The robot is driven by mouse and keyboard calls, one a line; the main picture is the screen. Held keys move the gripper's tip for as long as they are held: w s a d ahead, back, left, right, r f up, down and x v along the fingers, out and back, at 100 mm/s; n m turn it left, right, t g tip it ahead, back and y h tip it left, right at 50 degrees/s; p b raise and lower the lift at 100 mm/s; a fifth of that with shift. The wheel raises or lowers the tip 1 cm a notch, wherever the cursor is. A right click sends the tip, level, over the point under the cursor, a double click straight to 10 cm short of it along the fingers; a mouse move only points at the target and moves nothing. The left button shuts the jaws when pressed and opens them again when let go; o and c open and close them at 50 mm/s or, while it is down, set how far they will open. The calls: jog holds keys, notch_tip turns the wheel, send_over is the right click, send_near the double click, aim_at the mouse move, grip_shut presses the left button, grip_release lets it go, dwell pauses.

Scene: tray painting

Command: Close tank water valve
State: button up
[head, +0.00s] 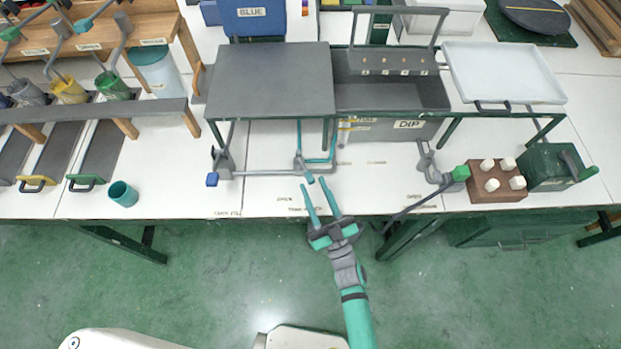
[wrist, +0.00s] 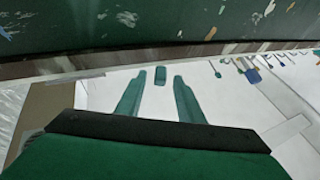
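The tank water valve (head: 301,164) is a grey fitting at the bench's front, below the dark raised tank. Its lever ends in a small teal knob (head: 310,180), which points toward the front edge. A worn label that seems to read "OPEN" lies near it. My gripper (head: 313,183) reaches in from the front with its two teal fingers apart. In the wrist view the fingers (wrist: 160,76) are open, and the teal knob (wrist: 160,71) shows between their tips with white gaps on both sides. I cannot tell their height relative to it.
A blue-handled valve (head: 212,180) stands to the left. A green-handled valve (head: 460,173) with a dark tube stands to the right, beside a brown block (head: 494,183) of white pegs. A teal cup (head: 124,193) stands farther left. The bench front around my gripper is mostly clear.

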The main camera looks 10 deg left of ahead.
jog(key=v, duration=0.6)
jog(key=shift+s+d+f, duration=0.15)
jog(key=shift+s+d, duration=0.05)
jog(key=shift+s, duration=0.1)
